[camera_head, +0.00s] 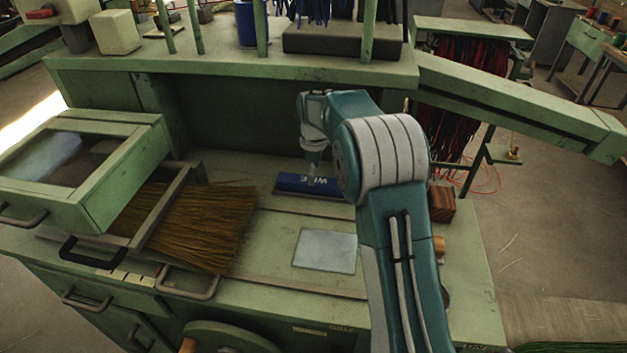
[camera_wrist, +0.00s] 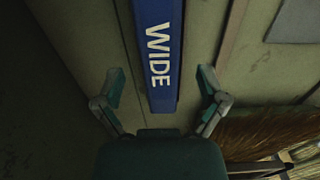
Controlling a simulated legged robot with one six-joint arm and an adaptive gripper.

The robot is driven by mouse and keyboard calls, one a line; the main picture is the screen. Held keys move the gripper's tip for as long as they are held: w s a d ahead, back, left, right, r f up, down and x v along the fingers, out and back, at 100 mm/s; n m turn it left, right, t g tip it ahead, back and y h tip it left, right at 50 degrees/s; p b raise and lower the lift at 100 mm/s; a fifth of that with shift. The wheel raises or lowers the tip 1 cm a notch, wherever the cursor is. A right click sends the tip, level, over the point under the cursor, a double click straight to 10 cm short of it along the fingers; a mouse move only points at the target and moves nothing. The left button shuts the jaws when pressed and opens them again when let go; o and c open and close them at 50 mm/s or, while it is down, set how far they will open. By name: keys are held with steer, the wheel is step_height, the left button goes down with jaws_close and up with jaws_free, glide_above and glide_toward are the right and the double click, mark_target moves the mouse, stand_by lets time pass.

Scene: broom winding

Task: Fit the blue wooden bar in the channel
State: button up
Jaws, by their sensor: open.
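The blue wooden bar (camera_head: 292,182) lies flat on the green bench below the back shelf, with white letters on it. In the wrist view the bar (camera_wrist: 158,30) reads WIDE and runs up out of the picture. My gripper (camera_wrist: 162,74) is open above the bar, one finger on each side of it, without visible grip. In the head view my gripper (camera_head: 312,168) hides part of the lettering. A long groove or edge runs beside the bar in the wrist view. I cannot tell whether it is the channel.
A bundle of straw bristles (camera_head: 200,225) lies left of the bar, by an open-framed drawer. A pale metal plate (camera_head: 325,251) is set in the bench in front. A brown wood block (camera_head: 441,203) stands right of my arm. The back shelf (camera_head: 240,70) overhangs behind.

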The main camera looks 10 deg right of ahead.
steer(key=s+r+m+t, duration=0.1)
steer(key=s+r, duration=0.2)
steer(key=r, duration=0.5)
steer(key=s+r+m, duration=0.2)
steer(key=s+r, duration=0.2)
steer(key=r, duration=0.4)
steer(key=s+r+m+t, duration=0.2)
steer(key=s+r+m, duration=0.2)
steer(key=s, duration=0.7)
steer(key=s+f+m+t, duration=0.1)
steer(key=s+f+m, duration=0.1)
steer(key=s, duration=0.7)
steer(key=s+f+m+t, duration=0.1)
steer(key=s+f+m, duration=0.2)
steer(key=s, duration=0.7)
steer(key=shift+m+t, duration=0.3)
steer(key=shift+m, duration=0.5)
